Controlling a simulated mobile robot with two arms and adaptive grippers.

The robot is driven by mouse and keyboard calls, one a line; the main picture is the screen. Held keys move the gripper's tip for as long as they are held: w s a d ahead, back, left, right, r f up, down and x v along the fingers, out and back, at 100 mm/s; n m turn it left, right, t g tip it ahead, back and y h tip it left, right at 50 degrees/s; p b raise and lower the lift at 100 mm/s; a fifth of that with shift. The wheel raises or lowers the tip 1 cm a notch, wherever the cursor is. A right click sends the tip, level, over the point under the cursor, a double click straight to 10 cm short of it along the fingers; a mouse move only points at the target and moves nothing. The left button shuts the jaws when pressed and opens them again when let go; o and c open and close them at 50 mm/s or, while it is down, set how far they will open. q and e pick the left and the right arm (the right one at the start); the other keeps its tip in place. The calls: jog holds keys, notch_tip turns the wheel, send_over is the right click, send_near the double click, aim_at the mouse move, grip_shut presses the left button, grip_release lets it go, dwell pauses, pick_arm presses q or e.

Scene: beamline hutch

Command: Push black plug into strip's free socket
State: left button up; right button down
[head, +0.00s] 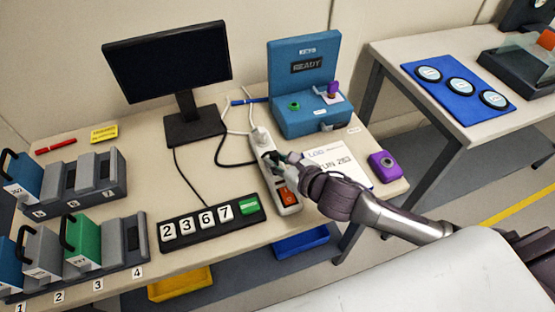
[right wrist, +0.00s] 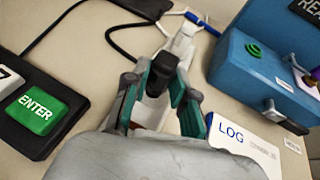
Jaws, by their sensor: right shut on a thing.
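The white power strip (head: 289,209) lies on the table between the keypad and the log sheet, with an orange switch near its front end. A white plug (head: 260,136) sits at its far end. My right gripper (head: 272,161) is over the middle of the strip. In the right wrist view its green-edged fingers are shut on the black plug (right wrist: 157,82), with the strip (right wrist: 182,45) right beneath and beyond. The fingers hide the plug's lower end and the socket, so I cannot tell whether it is seated. My left gripper is out of view.
The keypad (head: 190,239) with its green ENTER key (right wrist: 32,112) is left of the strip. The log sheet (head: 345,160) and blue READY case (head: 308,121) are on the right. A monitor (head: 168,62) stands behind. Black and white cables run near the strip's far end.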

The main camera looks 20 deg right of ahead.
jog(key=shift+f, duration=0.45)
dwell(0.3)
